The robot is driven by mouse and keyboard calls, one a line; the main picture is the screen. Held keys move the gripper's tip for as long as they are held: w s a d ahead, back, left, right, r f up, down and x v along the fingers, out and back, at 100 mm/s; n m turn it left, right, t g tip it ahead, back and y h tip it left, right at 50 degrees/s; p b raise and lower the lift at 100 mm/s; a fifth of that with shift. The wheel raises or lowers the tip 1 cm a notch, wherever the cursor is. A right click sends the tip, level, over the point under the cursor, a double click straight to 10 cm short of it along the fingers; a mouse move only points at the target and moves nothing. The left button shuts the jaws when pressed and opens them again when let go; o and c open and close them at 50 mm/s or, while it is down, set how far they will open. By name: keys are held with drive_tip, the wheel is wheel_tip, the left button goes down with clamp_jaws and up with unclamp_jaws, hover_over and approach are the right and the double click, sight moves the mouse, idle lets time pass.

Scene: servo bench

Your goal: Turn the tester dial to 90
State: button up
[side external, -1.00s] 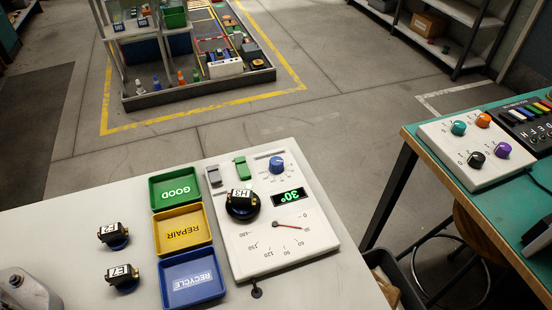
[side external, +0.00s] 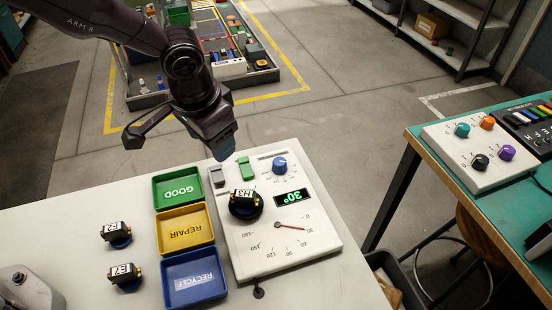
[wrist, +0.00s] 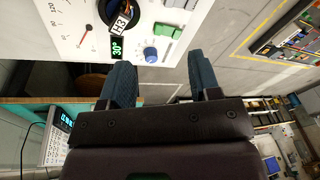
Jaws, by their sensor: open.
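The white tester (side external: 250,249) lies on the bench's right side. Its blue dial (side external: 279,166) is at the tester's upper right, and its green display (side external: 292,197) reads 30°. The red needle points near 30 on the scale. A servo marked H3 (side external: 244,203) sits on the tester's round mount. My gripper (side external: 180,138) is open and empty, above the far edge of the bench, left of the dial and apart from it. In the wrist view, the blue dial (wrist: 151,54) shows just beyond the gap between my fingers (wrist: 164,85).
Green GOOD (side external: 158,204), yellow REPAIR (side external: 160,246) and blue RECYCLE (side external: 169,296) trays stand left of the tester. Two servos, EZ (side external: 116,230) and EZ-like (side external: 124,271), stand farther left. A green switch (side external: 246,168) and a grey one (side external: 218,177) are near the dial.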

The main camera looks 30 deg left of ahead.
sight(279, 162)
drive_tip(key=w+d+f+n+t+h, duration=0.1)
drive_tip(key=w+d+f+n+t, duration=0.15)
drive_tip(key=w+d, duration=0.4)
drive_tip(key=x, duration=1.2)
drive_tip(key=shift+w+a+f, duration=0.1)
drive_tip(key=shift+a+f, duration=0.1)
drive_tip(key=shift+f, duration=0.05)
drive_tip(key=shift+g, duration=0.25)
drive_tip(key=c, duration=0.9)
